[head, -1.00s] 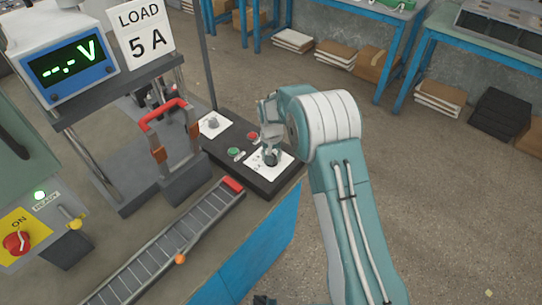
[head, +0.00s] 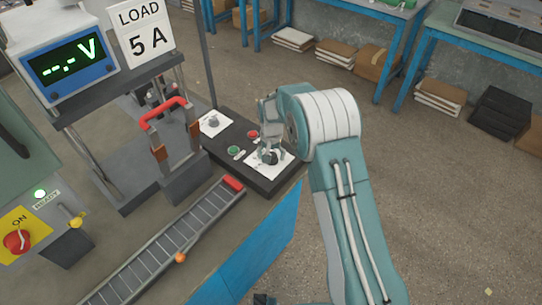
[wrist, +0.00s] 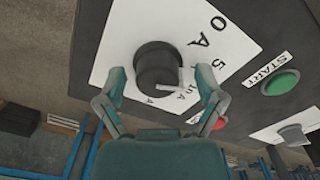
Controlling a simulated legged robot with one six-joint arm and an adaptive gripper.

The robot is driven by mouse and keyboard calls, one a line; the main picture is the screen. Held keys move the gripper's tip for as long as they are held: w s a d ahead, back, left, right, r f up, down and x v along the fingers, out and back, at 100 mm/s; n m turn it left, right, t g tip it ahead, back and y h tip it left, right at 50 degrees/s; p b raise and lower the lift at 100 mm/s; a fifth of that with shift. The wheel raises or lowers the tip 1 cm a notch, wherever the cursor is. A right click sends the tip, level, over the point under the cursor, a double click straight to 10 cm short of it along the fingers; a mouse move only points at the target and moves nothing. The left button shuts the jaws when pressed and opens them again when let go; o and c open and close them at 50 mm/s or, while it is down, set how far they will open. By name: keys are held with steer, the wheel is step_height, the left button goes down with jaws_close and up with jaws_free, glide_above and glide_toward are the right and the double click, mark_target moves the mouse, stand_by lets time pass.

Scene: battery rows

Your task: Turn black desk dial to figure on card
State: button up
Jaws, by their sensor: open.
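The black desk dial (wrist: 158,62) sits on a white scale plate (wrist: 120,48) on the dark control box; the dial also shows in the head view (head: 269,157). A light pointer strip at its lower edge points right, near the figures 5 and 10 A, partly hidden by a finger. The figure 0 A is further up. The card (head: 141,30) reads LOAD 5 A. My gripper (wrist: 161,80) is open, with one finger on each side of the dial; contact cannot be told. In the head view my gripper (head: 268,138) is above the dial.
A green START button (wrist: 282,83), a red button (head: 253,134) and a second, grey knob (head: 213,122) share the box. A meter (head: 70,62) showing dashes and V stands at the left. A roller track (head: 165,245) runs in front.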

steer(key=shift+w+r, duration=0.1)
step_height(320, 180, up, 12)
stand_by(0.5)
steer(key=s+d+r+t, duration=0.1)
steer(key=s+d+r, duration=0.4)
steer(key=s+r, duration=0.3)
steer(key=s+d+r+t, duration=0.2)
steer(key=s+d+r, duration=0.35)
steer(key=r, duration=0.35)
steer(key=s+d+t, duration=0.1)
steer(key=s+d, duration=0.2)
steer(key=s, duration=0.7)
steer(key=s+d+t, duration=0.1)
steer(key=s+d, duration=0.2)
steer(key=s, duration=0.8)
steer(key=shift+d+r+n+t, duration=0.3)
steer(key=shift+r+n, duration=0.1)
steer(key=shift+r, duration=0.05)
